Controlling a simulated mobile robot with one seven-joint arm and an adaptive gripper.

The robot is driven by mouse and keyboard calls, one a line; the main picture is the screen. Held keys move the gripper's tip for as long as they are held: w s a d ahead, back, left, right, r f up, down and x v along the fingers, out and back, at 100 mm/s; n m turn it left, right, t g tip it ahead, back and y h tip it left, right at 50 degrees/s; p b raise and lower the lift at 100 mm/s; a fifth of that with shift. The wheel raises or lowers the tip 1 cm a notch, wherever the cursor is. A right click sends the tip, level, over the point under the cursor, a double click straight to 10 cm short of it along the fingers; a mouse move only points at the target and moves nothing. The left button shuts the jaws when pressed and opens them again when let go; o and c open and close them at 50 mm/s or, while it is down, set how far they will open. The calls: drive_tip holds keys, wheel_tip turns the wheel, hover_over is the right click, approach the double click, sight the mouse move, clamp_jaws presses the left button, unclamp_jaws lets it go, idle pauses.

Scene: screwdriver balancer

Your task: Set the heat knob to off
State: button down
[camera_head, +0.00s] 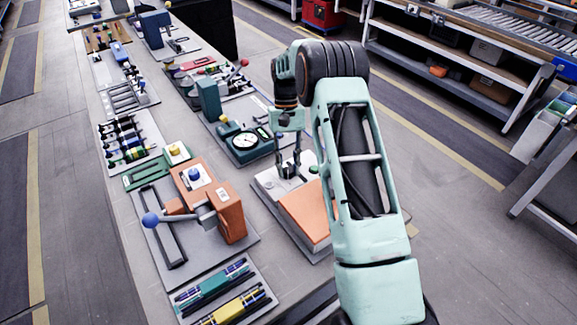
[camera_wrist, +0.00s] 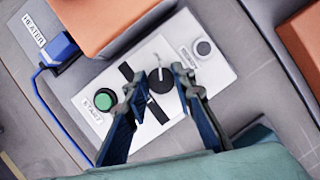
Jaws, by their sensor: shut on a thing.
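The heat knob (camera_wrist: 161,82) is a round black dial on a white panel (camera_wrist: 226,72). In the wrist view it lies between the two fingertips of my gripper (camera_wrist: 157,80), which is shut on it. A thin pale mark shows just above the knob; I cannot read which setting it points to. In the head view my gripper (camera_head: 290,170) reaches down to the panel beside an orange block (camera_head: 307,212). The knob is too small and covered to make out there.
On the panel, a green START button (camera_wrist: 103,99) sits left of the knob and a small grey button (camera_wrist: 203,47) to its upper right. A blue plug (camera_wrist: 61,50) stands near the HEATER label. A dial gauge (camera_head: 245,141) and an orange press (camera_head: 209,195) stand nearby on the bench.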

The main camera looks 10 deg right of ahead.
drive_tip(key=shift+n, duration=0.5)
drive_tip(key=c, duration=1.6)
unclamp_jaws()
drive_tip(key=v, duration=1.2)
drive_tip(key=shift+a, duration=0.25)
